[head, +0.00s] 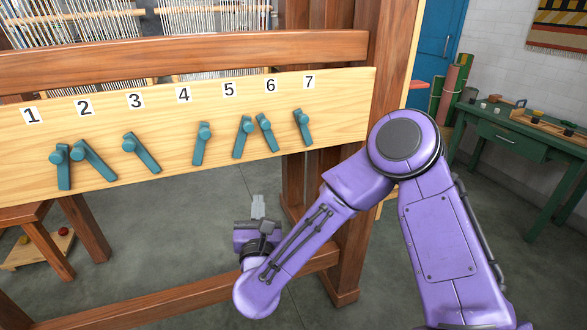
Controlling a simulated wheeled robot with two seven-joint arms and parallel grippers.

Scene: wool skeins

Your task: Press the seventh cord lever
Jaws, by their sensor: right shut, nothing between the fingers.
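The seventh cord lever (303,128) is a teal lever under the label 7, at the right end of the pale wooden board (345,105). It hangs down, tilted slightly with its lower end to the right. My right gripper (258,203) is shut and empty, pointing upward in the picture. It shows below the board, lower and left of the seventh lever, and apart from it. Nothing covers the lever. My left gripper is not in view.
The sixth lever (267,133) and fifth lever (243,138) are close on the left, with more numbered levers beyond. A brown loom post (340,220) stands below the board's right end. A green workbench (520,145) is at the far right.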

